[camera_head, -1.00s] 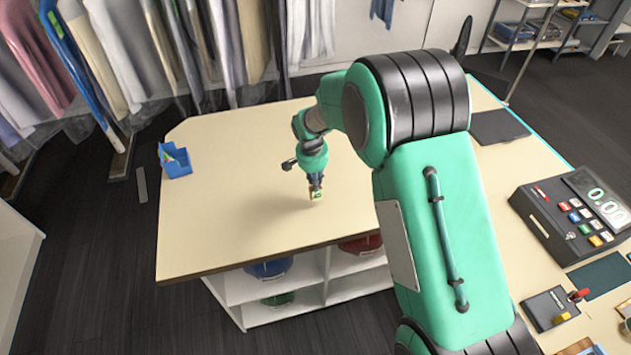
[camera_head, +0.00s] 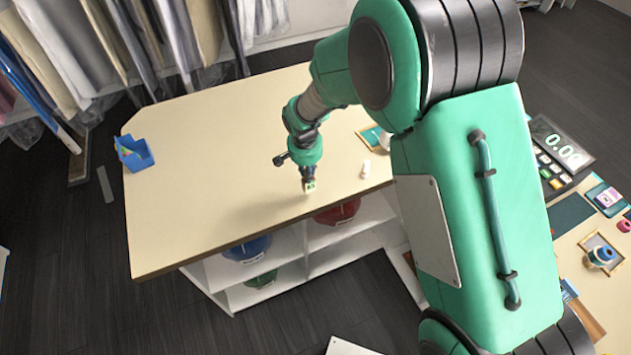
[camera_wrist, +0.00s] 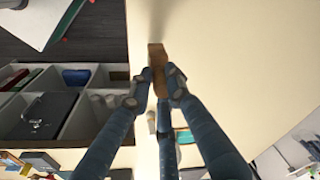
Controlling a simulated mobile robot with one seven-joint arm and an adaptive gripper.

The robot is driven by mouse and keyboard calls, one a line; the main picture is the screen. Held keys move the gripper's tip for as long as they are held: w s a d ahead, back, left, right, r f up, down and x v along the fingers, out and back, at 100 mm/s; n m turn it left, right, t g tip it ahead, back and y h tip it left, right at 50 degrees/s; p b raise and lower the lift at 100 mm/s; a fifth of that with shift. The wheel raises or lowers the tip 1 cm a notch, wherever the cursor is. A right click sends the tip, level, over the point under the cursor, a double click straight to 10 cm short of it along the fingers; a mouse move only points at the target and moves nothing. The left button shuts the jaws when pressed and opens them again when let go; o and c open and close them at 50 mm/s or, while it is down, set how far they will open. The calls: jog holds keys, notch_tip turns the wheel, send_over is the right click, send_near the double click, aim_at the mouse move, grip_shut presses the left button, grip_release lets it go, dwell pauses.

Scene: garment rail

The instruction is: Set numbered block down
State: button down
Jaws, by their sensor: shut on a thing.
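My gripper (camera_head: 308,180) points down over the cream tabletop (camera_head: 215,140), close to its front edge. It is shut on a small light block with a green mark (camera_head: 310,188). In the wrist view the gripper (camera_wrist: 157,80) has its blue fingers closed around the block (camera_wrist: 157,56), whose visible side looks brown. No number can be read on it. A soft shadow lies on the tabletop near the block. I cannot tell whether the block touches the surface or hangs just above it.
A blue bin (camera_head: 134,154) stands at the table's left edge. A small white bottle-like thing (camera_head: 365,169) and a framed tray (camera_head: 370,138) are right of my gripper. Shelves (camera_head: 290,255) with coloured bundles lie below the front edge. The tabletop's left and middle are clear.

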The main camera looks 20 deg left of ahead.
jog(key=s+d, duration=0.4)
jog(key=d, duration=0.4)
jog(key=shift+s+d+f+b, duration=0.25)
jog(key=shift+s+d+b, duration=0.15)
jog(key=shift+w+a, duration=0.1)
jog(key=w+a+f+p, duration=0.1)
jog(key=w+a, duration=0.8)
jog(key=w, duration=0.4)
jog(key=shift+f+p, duration=0.25)
jog(key=shift+p, duration=0.15)
jog(key=shift+f+p, duration=0.3)
jog(key=shift+f, duration=1.45)
jog(key=shift+f, duration=0.15)
jog(key=c, duration=1.6)
grip_release()
jog(key=shift+c, duration=0.2)
